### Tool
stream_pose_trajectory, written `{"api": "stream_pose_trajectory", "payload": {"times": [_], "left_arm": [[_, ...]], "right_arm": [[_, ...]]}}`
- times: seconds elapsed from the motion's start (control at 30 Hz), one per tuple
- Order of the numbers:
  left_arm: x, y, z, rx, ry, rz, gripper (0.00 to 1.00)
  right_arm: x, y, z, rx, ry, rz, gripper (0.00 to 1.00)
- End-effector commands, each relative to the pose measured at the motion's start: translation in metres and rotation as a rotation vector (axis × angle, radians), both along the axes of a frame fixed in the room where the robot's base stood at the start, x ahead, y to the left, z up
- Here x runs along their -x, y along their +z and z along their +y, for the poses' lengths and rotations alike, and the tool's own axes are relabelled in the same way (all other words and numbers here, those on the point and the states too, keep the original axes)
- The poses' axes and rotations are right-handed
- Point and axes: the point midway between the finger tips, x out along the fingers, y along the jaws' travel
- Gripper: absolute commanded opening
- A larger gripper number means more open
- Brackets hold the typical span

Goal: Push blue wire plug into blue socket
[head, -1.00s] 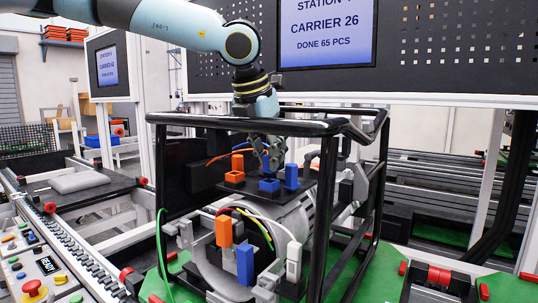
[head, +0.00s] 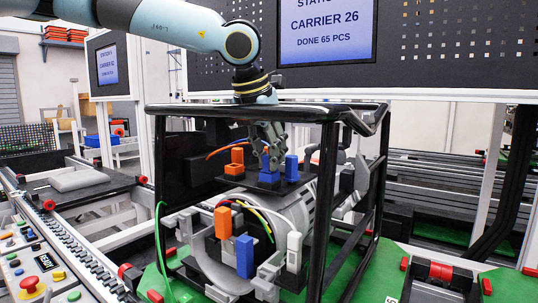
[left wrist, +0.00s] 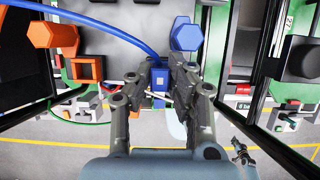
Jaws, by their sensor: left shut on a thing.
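My left gripper (head: 266,158) reaches down through the black frame and is shut on the blue wire plug (head: 265,162). The plug is mostly hidden by the fingers. The blue socket (head: 268,177) is directly below it on a black plate; I cannot tell whether the plug's end is inside it. In the left wrist view, my gripper (left wrist: 158,72) has its fingers on both sides of a blue part (left wrist: 158,82), and a blue wire (left wrist: 120,24) runs to it from the upper left.
The black frame (head: 319,210) surrounds the motor (head: 285,217). Lower orange (head: 223,222), blue (head: 244,257) and white (head: 294,250) blocks stand in front.

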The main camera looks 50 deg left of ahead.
Motion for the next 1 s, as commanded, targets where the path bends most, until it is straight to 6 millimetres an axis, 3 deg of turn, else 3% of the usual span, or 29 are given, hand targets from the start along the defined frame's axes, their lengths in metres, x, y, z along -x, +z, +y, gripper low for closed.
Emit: {"api": "stream_pose_trajectory", "payload": {"times": [0.03, 0.23, 0.63, 1.0], "left_arm": [[0.0, 0.0, 0.0, 0.0, 0.0, 0.0, 0.2], [0.0, 0.0, 0.0, 0.0, 0.0, 0.0, 0.43], [0.002, 0.008, -0.001, 0.003, 0.002, -0.004, 0.43], [0.025, 0.068, -0.009, 0.001, -0.001, -0.009, 0.43]], "right_arm": [[0.0, 0.0, 0.0, 0.0, 0.0, 0.0, 0.0], [0.0, 0.0, 0.0, 0.0, 0.0, 0.0, 0.0], [0.0, 0.0, 0.0, 0.0, 0.0, 0.0, 0.0], [0.0, 0.0, 0.001, -0.001, 0.0, 0.0, 0.0]]}}
